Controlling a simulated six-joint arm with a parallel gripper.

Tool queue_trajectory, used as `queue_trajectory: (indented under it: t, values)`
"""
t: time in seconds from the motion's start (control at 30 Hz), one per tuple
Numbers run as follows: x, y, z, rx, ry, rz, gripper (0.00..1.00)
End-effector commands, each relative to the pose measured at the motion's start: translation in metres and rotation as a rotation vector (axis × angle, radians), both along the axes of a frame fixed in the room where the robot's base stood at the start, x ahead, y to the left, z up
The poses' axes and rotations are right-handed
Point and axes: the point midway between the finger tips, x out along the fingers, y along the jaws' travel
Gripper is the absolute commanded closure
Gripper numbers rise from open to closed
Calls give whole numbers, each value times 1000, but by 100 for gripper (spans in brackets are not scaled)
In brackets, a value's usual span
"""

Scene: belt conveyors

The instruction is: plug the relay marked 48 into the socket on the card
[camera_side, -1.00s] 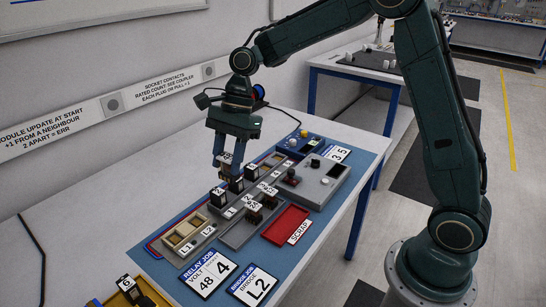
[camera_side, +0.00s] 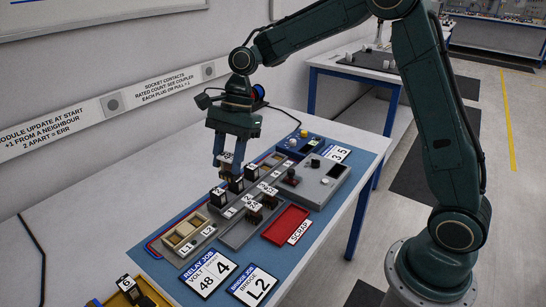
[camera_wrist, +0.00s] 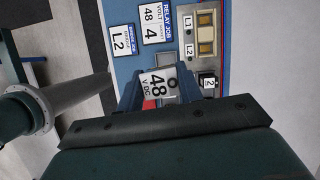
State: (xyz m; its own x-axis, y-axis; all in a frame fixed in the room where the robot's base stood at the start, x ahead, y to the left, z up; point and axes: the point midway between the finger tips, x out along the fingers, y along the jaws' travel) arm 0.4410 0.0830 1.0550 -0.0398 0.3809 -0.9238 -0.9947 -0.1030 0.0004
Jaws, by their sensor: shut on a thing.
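The relay marked 48 (camera_wrist: 157,84), with a white "48 V DC" label, is between the fingers of my gripper (camera_wrist: 158,92) in the wrist view. In the side view my gripper (camera_side: 226,162) is shut on it, above the rail of dark modules; a gap below it is hard to judge. The relay job card (camera_side: 208,272) reads volt 48 and 4; it also shows in the wrist view (camera_wrist: 156,24). Several dark modules with white number tags, such as one (camera_side: 218,198), stand along the rail.
The bridge job card (camera_side: 253,286) reads L2. Beige holders (camera_side: 184,235) sit by the L1 and L2 labels. A red scrap tray (camera_side: 284,228) lies at the right front. A grey control box (camera_side: 318,182) and blue bin (camera_side: 297,146) stand behind. A yellow tray (camera_side: 120,300) is at the near left.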

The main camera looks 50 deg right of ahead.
Motion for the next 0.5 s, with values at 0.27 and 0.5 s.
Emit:
queue_trajectory:
  t: [0.27, 0.5]
  values:
    - [6, -14, -18, 0, 2, 206, 84]
    - [11, -31, -40, 0, 3, 473, 84]
